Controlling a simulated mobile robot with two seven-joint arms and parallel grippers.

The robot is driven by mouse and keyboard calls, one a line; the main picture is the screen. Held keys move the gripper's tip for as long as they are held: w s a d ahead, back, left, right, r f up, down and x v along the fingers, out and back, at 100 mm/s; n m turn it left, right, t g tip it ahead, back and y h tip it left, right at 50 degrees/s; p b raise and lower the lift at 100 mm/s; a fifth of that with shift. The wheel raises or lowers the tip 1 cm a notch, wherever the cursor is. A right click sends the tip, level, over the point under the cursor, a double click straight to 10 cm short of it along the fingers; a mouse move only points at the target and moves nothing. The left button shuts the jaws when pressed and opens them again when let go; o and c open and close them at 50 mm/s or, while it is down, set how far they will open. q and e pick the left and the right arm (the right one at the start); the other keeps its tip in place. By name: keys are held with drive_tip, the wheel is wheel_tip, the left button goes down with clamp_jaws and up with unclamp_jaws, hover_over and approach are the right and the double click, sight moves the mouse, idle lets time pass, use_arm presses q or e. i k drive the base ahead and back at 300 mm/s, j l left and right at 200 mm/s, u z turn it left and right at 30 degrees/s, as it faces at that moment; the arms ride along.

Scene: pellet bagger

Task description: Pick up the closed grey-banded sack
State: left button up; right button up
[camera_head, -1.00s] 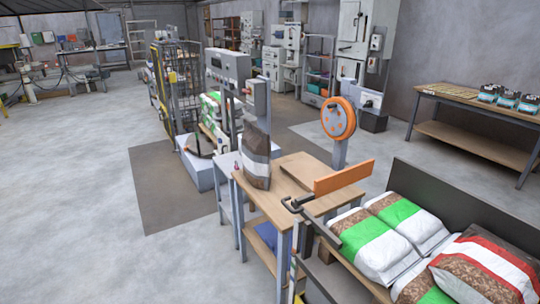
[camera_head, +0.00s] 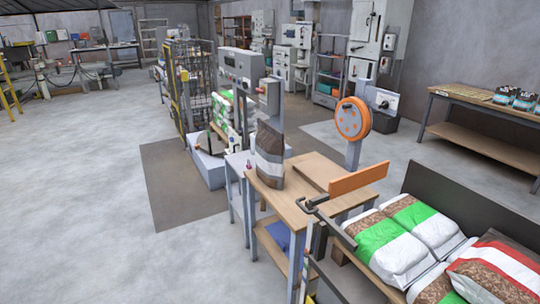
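The grey-banded sack (camera_head: 269,155) stands upright on the wooden table (camera_head: 283,206), close to its far left edge. Neither of my grippers shows in the head view, and nothing is seen holding the sack.
Green-banded sacks (camera_head: 388,247) and a red-banded sack (camera_head: 497,272) lie at the lower right. An orange scale dial (camera_head: 353,118) stands behind the table. An orange board (camera_head: 358,179) juts over its right side. Open floor (camera_head: 90,215) lies at left.

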sight(269, 143)
drive_tip(key=i+z, duration=0.15)
drive_tip(key=z, duration=0.35)
drive_tip(key=j+z, duration=0.2)
drive_tip(key=z, duration=0.3)
drive_tip(key=i+j+z, duration=0.25)
drive_tip(key=j, duration=0.15)
drive_tip(key=i+j+z, duration=0.25)
drive_tip(key=j, duration=0.15)
drive_tip(key=i+j+z, duration=0.1)
drive_tip(key=j, duration=0.45)
drive_tip(key=i+j+z, duration=0.1)
drive_tip(key=j, duration=0.45)
drive_tip(key=i+j, duration=0.1)
drive_tip(key=j, duration=0.45)
drive_tip(key=z, duration=0.05)
